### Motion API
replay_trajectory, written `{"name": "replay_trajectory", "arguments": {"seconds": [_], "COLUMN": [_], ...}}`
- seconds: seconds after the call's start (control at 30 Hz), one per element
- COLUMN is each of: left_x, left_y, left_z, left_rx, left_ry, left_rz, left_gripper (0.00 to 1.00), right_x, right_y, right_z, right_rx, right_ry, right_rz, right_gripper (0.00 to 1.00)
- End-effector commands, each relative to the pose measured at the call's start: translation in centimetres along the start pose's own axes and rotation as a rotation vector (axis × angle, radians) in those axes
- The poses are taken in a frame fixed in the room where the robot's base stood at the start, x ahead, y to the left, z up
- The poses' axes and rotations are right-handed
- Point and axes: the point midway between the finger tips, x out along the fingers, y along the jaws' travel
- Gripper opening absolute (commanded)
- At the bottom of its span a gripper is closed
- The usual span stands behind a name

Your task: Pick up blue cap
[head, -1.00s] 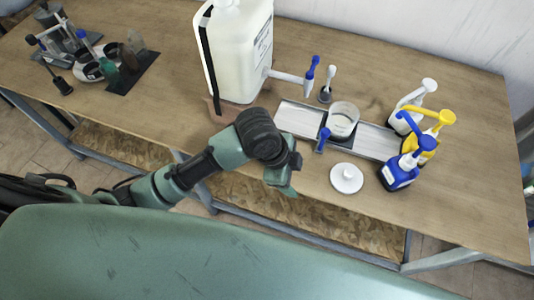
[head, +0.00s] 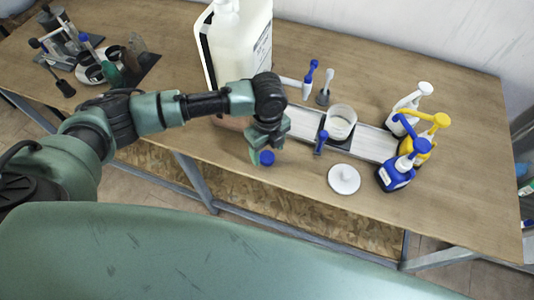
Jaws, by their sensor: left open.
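The blue cap (head: 267,158) is a small round disc lying on the wooden table near its front edge, in the head view. My left gripper (head: 262,150) is open and right by the cap, partly overlapping it from this angle. I cannot tell whether the fingers touch the cap. My right gripper is not in view.
A large white canister (head: 238,45) stands behind my left arm. To the right are a clear cup (head: 340,122) on a metal tray (head: 375,142), a white lid (head: 344,179) and a blue pump bottle (head: 397,175). White and yellow pump bottles stand behind it. The front right table area is clear.

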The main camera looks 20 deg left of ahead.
Motion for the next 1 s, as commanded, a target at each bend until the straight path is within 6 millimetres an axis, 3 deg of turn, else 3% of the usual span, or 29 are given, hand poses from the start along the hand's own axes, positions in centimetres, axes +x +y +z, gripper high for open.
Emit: {"name": "replay_trajectory", "arguments": {"seconds": [0.2,0.4,0.43,0.6,0.67,1.0], "left_x": [2.2,2.3,2.3,2.3,2.3,1.9], "left_y": [0.1,0.0,0.0,0.0,0.0,0.0], "left_z": [0.0,0.0,0.0,0.0,0.0,0.0], "left_rx": [-0.001,0.0,0.0,0.0,-0.001,-0.001], "left_ry": [0.0,0.0,0.0,-0.001,-0.001,-0.001], "left_rz": [0.0,-0.002,-0.002,-0.002,-0.002,-0.002], "left_gripper": [0.66,0.66,0.63,0.15,0.03,0.0], "right_x": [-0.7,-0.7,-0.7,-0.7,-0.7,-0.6], "right_y": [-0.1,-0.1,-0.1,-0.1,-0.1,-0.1], "right_z": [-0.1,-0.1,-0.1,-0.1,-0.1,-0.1], "right_rx": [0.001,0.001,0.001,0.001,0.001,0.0], "right_ry": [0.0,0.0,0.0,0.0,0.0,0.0], "right_rz": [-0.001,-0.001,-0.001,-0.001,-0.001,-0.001], "right_gripper": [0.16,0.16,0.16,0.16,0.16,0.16]}}
